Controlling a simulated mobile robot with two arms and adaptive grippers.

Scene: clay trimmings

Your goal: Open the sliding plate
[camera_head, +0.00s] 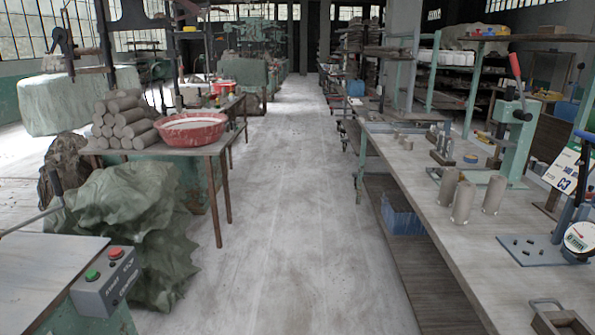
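I cannot tell for sure which thing is the sliding plate. A flat grey plate (40,268) lies on top of a green machine at the lower left, cut off by the picture edge. A control box (106,283) with a green and a red button sits at the plate's right. At the lower right, a small metal frame with a handle (556,318) lies on the bench, partly cut off. Neither of my grippers is in view.
The right workbench (425,205) holds grey cylinders (463,202), a green lever press (515,140) and a dial gauge (578,238). A left table carries stacked clay rolls (125,123) and a red basin (190,128). A green tarp (130,225) covers a heap. The middle aisle (285,210) is clear.

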